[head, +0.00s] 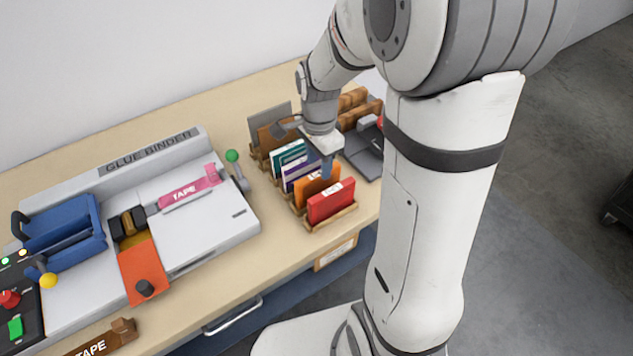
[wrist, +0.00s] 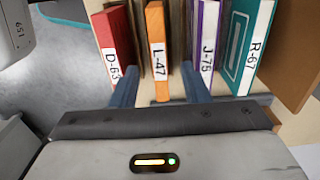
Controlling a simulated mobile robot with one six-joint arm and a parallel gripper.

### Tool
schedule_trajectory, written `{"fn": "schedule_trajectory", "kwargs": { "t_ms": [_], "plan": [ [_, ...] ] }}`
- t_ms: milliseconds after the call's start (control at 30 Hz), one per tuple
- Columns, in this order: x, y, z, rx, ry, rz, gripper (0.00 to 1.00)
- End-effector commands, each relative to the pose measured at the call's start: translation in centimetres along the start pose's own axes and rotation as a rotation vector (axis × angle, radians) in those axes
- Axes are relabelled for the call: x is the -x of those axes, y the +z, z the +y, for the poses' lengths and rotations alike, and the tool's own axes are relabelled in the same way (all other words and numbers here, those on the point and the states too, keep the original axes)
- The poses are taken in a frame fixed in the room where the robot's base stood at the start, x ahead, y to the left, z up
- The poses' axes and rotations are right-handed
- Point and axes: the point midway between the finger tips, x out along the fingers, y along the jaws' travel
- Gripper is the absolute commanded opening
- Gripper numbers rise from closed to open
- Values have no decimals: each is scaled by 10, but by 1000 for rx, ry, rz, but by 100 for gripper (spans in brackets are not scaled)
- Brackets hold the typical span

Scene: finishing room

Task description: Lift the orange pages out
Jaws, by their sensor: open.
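The orange pages (head: 309,190) stand upright in a wooden rack, between a purple set and a red set in the head view. In the wrist view the orange pages (wrist: 155,45) carry the label L-47. My gripper (wrist: 158,90) is open, with one blue finger on each side of the orange spine; I cannot tell whether either finger touches it. In the head view my gripper (head: 327,170) is over the rack at the orange pages, and the arm hides part of the rack's far side.
Red pages D-63 (wrist: 113,45), purple pages J-75 (wrist: 206,40) and teal pages R-67 (wrist: 243,45) stand close by in the same rack (head: 331,220). The glue binder (head: 215,220) is on the left of the table. A dark grey device (head: 362,160) stands behind on the right.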

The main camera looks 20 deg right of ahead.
Motion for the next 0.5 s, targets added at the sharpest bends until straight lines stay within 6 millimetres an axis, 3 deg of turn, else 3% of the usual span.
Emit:
{"fn": "schedule_trajectory", "kwargs": {
  "t_ms": [267,500],
  "plan": [
    [-40,2,2,1,4,-1,42],
    [-47,2,1,1,0,0,42]
  ]
}}
